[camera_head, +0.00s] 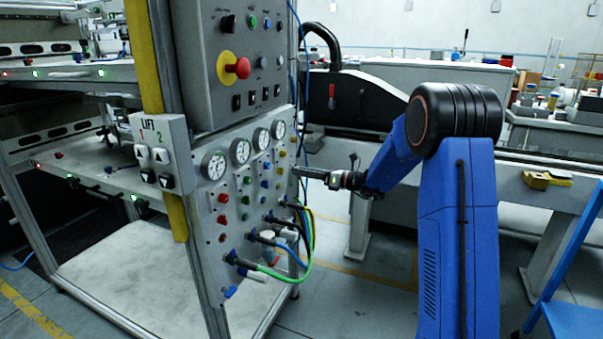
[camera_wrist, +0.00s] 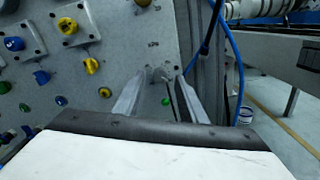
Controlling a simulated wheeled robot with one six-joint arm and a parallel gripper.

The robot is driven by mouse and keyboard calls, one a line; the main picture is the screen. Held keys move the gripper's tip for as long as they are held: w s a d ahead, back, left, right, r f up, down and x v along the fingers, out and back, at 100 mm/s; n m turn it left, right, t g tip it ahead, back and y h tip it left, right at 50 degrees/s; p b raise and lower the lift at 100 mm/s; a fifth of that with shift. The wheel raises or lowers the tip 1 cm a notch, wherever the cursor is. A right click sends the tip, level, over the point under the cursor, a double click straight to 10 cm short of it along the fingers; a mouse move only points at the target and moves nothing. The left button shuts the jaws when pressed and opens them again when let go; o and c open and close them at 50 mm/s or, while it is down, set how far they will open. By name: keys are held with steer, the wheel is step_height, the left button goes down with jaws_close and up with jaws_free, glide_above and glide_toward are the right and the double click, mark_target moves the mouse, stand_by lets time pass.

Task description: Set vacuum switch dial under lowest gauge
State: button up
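The grey switch panel (camera_head: 210,250) carries a slanting row of white round gauges. The lowest gauge (camera_head: 214,166) is at the left end of the row. Under it is a column of red knobs (camera_head: 222,198); I cannot read any label naming the vacuum switch dial. My gripper (camera_head: 297,171) is at the panel's right edge, well right of the lowest gauge and its red knobs. In the wrist view, the two fingers (camera_wrist: 165,76) stand apart with nothing held between them. A small green spot shows between them. The red knobs are not visible in the wrist view.
Yellow knobs (camera_wrist: 91,66) and blue knobs (camera_wrist: 41,77) lie left of my fingers. Cables (camera_head: 306,240) loop out from the panel's lower right. A control box with a red emergency button (camera_head: 240,68) sits above. A LIFT switch box (camera_head: 158,150) stands left of the gauges.

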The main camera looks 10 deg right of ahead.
steer(key=shift+w+a, duration=0.3)
steer(key=shift+a, duration=0.15)
jaws_close()
steer(key=shift+n, duration=0.3)
steer(key=shift+d+n, duration=0.1)
steer(key=shift+n, duration=13.8)
